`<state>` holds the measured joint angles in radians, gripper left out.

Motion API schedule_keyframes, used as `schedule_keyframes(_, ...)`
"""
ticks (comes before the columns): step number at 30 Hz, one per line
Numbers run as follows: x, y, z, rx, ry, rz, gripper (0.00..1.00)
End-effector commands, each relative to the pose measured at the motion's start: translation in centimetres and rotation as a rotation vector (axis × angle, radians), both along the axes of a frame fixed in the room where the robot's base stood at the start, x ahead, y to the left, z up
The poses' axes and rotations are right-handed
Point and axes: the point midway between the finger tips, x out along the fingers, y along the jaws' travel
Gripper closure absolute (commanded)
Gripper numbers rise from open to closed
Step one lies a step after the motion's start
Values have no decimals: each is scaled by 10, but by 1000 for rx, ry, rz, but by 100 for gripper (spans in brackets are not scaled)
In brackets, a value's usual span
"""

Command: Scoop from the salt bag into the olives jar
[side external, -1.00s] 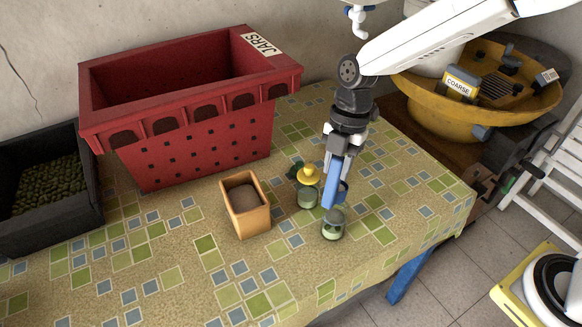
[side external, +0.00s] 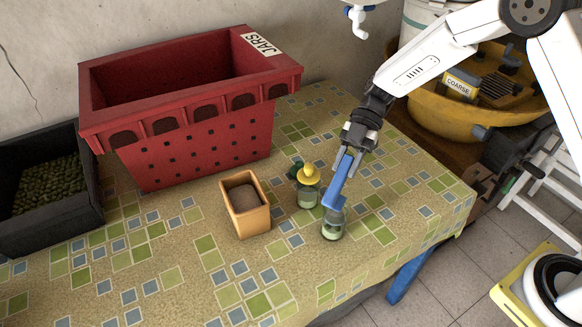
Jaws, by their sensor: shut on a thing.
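My gripper (side external: 354,151) is shut on a blue scoop (side external: 341,182) and holds it tilted, its lower end down to the left. That end is at the mouth of a small open glass jar (side external: 333,230) with pale green contents, and hides part of its rim. I cannot tell whether it touches the jar or holds any salt. A tan, open-topped bag (side external: 249,218) with brownish-grey contents stands upright to the left. A second glass jar (side external: 308,196) with a yellow top stands just behind the open jar.
A red crate (side external: 200,148) labelled JARS stands at the back left. A black crate of olives (side external: 85,205) is at the far left. A yellow basin (side external: 425,118) labelled COARSE is at the back right. The tiled tabletop (side external: 200,285) is clear in front.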

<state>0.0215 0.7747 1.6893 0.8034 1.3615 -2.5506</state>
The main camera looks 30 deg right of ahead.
Motion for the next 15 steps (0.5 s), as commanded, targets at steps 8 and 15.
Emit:
schedule_keyframes(8,5,-9,-10,115,64,-1,100)
schedule_keyframes(15,7,-12,-13,153,82,-1,100)
